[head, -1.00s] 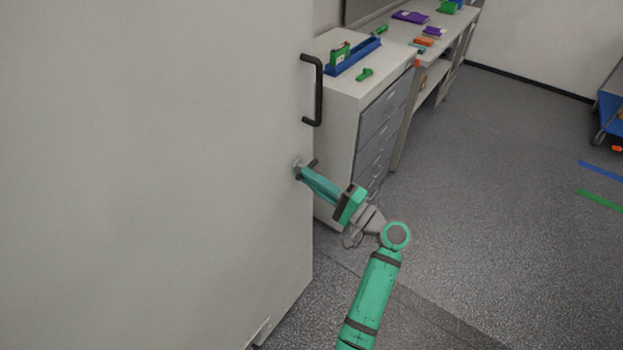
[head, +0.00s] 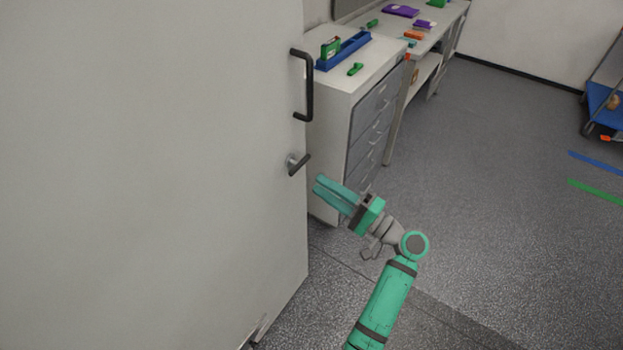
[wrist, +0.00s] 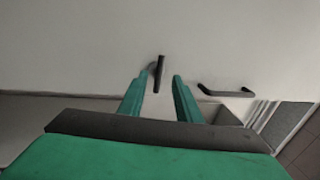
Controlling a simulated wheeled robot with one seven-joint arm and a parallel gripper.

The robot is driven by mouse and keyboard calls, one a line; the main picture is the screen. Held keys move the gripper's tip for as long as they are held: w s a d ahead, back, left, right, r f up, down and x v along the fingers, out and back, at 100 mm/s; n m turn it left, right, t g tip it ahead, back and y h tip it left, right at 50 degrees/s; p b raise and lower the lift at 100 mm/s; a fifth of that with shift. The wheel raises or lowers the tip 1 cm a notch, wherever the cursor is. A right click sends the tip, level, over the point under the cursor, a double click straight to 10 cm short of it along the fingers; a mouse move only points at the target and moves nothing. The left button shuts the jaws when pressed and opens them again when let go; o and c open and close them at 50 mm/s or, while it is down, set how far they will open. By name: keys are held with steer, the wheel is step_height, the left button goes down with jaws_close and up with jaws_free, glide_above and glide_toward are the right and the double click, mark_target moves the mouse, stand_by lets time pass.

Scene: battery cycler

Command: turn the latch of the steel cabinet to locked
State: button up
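The steel cabinet (head: 150,150) is a large pale door face filling the left of the head view. Its latch (head: 298,164) is a short dark lever on a round metal base near the door's right edge, below the dark bar handle (head: 306,86). The lever is tilted, its right end higher in the head view. In the wrist view the latch (wrist: 159,73) appears ahead, between the fingertip lines and nearer the left finger. My gripper (head: 320,187) is to the lower right of the latch, apart from it. In the wrist view its fingers (wrist: 157,82) are spread with nothing between them.
A drawer unit (head: 345,110) stands just behind the door's right edge, with a blue tray (head: 343,52) and a green item (head: 355,69) on top. A workbench extends behind it. The floor (head: 480,180) to the right is clear. A blue cart (head: 603,103) stands at far right.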

steer(key=shift+v, duration=2.1)
steer(key=s+a+f+m+h, duration=0.1)
steer(key=s+a+f+h, duration=0.15)
steer(key=f, duration=0.55)
steer(key=s+a+f+m+t+h, duration=0.1)
steer(key=s+f+m+h, duration=0.2)
steer(key=f, duration=0.4)
steer(key=s+a+f+h, duration=0.15)
steer(key=f+h, duration=0.25)
steer(key=f, duration=0.4)
steer(key=s+f+h, duration=0.3)
steer(key=s+f, duration=0.2)
steer(key=s, duration=0.3)
steer(key=s+r+n+h, duration=0.3)
steer(key=s+n+h, duration=0.15)
steer(key=s, duration=1.05)
steer(key=s+a+r+n+t, duration=0.2)
steer(key=s+r+n, duration=0.4)
steer(key=s+r, duration=0.3)
step_height(320, 180, up, 5)
steer(key=shift+s+a+f+t+y, duration=0.2)
steer(key=shift+s+a+t+y, duration=0.15)
steer(key=shift+a, duration=0.45)
